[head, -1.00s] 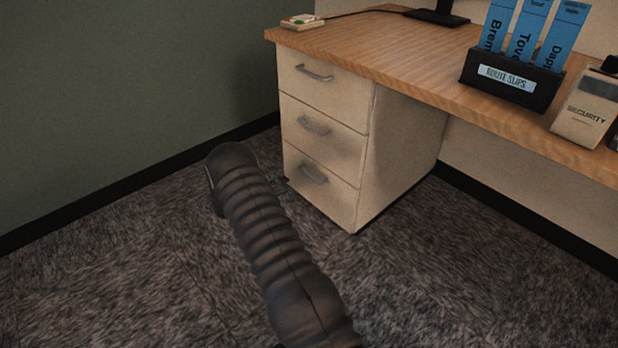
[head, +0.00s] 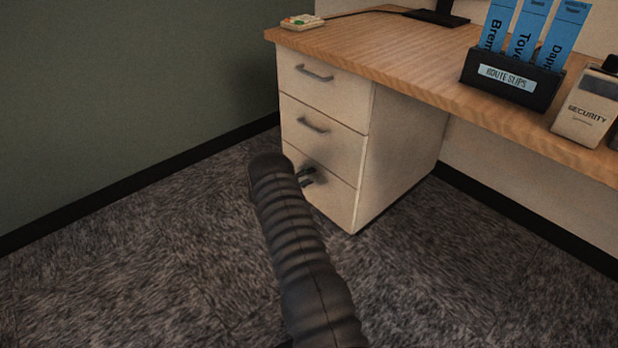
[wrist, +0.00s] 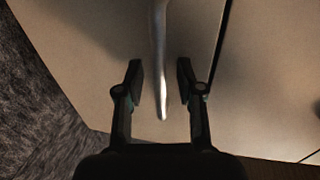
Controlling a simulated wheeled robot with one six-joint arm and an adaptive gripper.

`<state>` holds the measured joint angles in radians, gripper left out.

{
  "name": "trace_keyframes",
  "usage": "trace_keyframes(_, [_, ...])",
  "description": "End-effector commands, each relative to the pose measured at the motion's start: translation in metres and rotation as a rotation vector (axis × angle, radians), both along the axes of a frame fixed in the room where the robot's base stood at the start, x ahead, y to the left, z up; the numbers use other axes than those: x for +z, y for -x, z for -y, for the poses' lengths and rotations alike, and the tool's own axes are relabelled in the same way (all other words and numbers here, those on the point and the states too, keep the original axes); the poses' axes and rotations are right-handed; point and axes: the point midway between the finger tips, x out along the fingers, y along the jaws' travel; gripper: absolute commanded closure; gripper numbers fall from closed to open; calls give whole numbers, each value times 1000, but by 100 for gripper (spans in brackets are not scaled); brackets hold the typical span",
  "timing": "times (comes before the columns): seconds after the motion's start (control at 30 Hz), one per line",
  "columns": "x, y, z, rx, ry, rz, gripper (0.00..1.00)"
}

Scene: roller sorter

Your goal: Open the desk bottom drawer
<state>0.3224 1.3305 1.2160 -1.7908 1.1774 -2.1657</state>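The bottom drawer (head: 335,199) is the lowest of three pale drawers under the desk and sits flush with the others. In the head view my ribbed dark arm covers part of its front, and my gripper (head: 308,177) is at its handle, mostly hidden. In the wrist view the silver handle (wrist: 160,70) runs between the two fingers of my gripper (wrist: 161,85). The fingers are apart, with a gap on each side of the handle. The pale drawer front (wrist: 100,40) lies behind it.
Above are the middle drawer (head: 335,138) and the top drawer (head: 340,92), both shut. The wooden desktop (head: 400,50) overhangs to the right, with a black slip holder (head: 510,80) on it. A green wall (head: 120,90) stands at left. Carpet in front is clear.

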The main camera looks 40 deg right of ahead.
Motion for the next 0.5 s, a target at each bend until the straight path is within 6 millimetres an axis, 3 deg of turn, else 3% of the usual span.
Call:
trace_keyframes(0.37, [-1,-1,5,0,0,0,63])
trace_keyframes(0.5, [-1,0,4,0,0,0,98])
